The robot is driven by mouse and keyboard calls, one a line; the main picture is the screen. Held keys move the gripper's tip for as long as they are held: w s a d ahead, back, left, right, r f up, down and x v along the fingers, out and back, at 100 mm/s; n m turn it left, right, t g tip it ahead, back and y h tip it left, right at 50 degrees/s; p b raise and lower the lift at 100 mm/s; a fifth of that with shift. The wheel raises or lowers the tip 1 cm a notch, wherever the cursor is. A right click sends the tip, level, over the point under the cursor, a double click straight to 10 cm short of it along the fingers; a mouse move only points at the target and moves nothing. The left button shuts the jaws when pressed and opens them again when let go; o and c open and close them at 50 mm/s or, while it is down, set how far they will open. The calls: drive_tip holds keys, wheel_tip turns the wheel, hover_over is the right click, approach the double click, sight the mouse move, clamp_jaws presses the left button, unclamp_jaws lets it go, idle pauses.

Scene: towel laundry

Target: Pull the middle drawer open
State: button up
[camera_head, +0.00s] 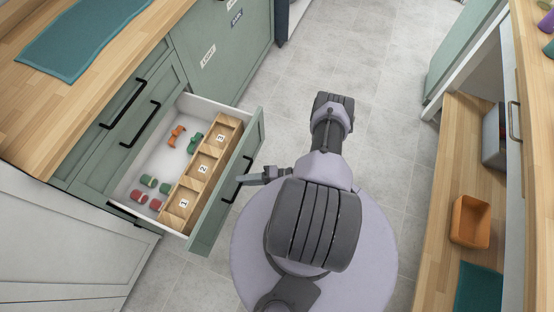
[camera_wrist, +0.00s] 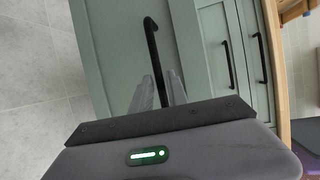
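One drawer (camera_head: 225,186) of the green cabinet stands pulled well out, with its inside in view. It lies below two shut fronts, one with a black handle (camera_head: 140,124) and one above it with another black handle (camera_head: 126,104). My gripper (camera_head: 246,180) is at the front of the open drawer. In the wrist view, the open drawer's black handle (camera_wrist: 152,42) runs between the two fingers of my gripper (camera_wrist: 161,82), which look closed around it. The shut fronts' handles (camera_wrist: 228,65) (camera_wrist: 262,55) show to the right.
The open drawer holds wooden compartments (camera_head: 203,168) numbered 1 to 3 and several coloured rolled items (camera_head: 164,188). A teal mat (camera_head: 80,40) lies on the wooden counter. A wooden bench with an orange bin (camera_head: 470,222) is at the right. Grey floor (camera_head: 340,60) is clear behind my arm.

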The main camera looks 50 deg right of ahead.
drive_tip(key=p+v, duration=0.1)
drive_tip(key=v, duration=1.5)
drive_tip(key=shift+s+p, duration=0.15)
drive_tip(key=shift+p, duration=0.2)
drive_tip(key=shift+d, duration=0.1)
